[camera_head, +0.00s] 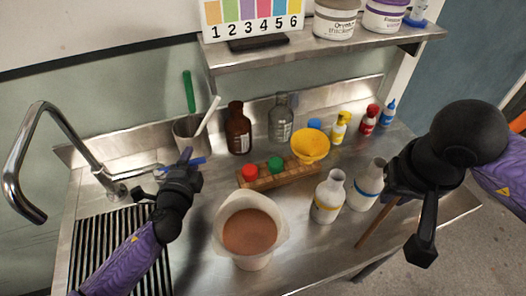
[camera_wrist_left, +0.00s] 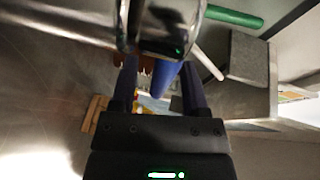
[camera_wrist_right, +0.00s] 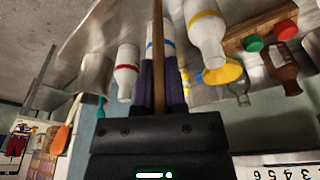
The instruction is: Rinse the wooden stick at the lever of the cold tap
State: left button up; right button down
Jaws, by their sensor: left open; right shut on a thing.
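The chrome tap (camera_head: 72,140) stands at the left of the steel bench, its spout curving over the ribbed drain area. A blue lever (camera_head: 190,163) sticks out at its base; it also shows in the left wrist view (camera_wrist_left: 167,78). My left gripper (camera_head: 188,160) is open at this lever, which lies between its fingers in the left wrist view (camera_wrist_left: 158,88); contact is unclear. The wooden stick (camera_head: 378,223) is in my right gripper (camera_head: 398,192), slanting down at the bench's right front. The stick also shows between the fingers in the right wrist view (camera_wrist_right: 158,45).
A white bucket of brown liquid (camera_head: 250,256) stands mid-bench. Two white bottles (camera_head: 328,197) stand between it and my right gripper. Behind are a rack (camera_head: 289,179), a yellow funnel (camera_head: 311,144), a brown bottle (camera_head: 238,130) and a steel pot (camera_head: 186,138) holding tools.

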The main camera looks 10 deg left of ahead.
pick_arm(q)
grip_shut()
dwell(1.4)
